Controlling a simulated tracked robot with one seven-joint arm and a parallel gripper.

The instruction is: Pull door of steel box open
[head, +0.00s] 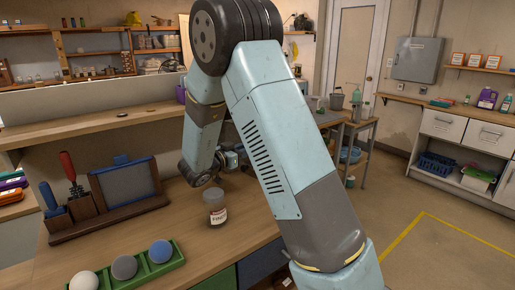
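The steel box (417,60) is a grey, wall-mounted cabinet at the upper right of the head view, right of a cream door. Its front door looks closed, with a small dark latch or label near its left edge. My gripper (234,159) is low over the wooden workbench at the centre, far from the box. It is small and partly hidden by my own arm, so its fingers cannot be made out.
The workbench (150,227) holds a labelled jar (215,206), a tool rack (125,185) and a green tray (178,266) with balls. A grey cart (357,128) stands below and left of the box. A wooden counter (450,113) runs beneath it. The floor at right is open.

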